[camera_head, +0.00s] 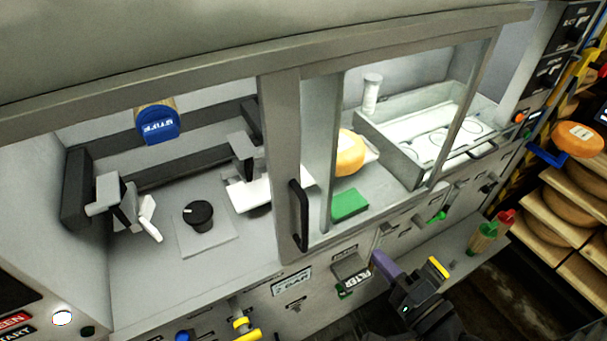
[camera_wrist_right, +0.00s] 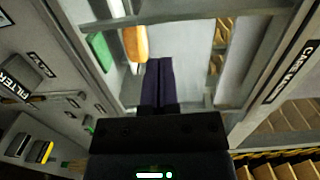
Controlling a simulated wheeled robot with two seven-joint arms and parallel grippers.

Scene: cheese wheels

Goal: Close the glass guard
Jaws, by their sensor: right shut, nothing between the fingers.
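The glass guard (camera_head: 285,170) is a grey-framed panel on the front of the machine, with a black vertical handle (camera_head: 299,215) near its left post. A second grey post stands just right of the handle. The left bay looks uncovered; the glass is too clear to tell exactly where it ends. My right gripper (camera_head: 383,264) is below and right of the handle, in front of the machine's lower panel, apart from the handle. In the wrist view its dark purple fingers (camera_wrist_right: 158,64) are together and empty, pointing toward the machine opening. My left gripper is out of view.
Inside are a black knob (camera_head: 198,214), a blue cylinder end (camera_head: 158,126), an orange-yellow cheese wheel (camera_head: 350,152), a green block (camera_head: 350,205) and a metal tray (camera_head: 400,165). Coloured levers line the front panel. Shelves with cheese wheels (camera_head: 577,139) stand at right.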

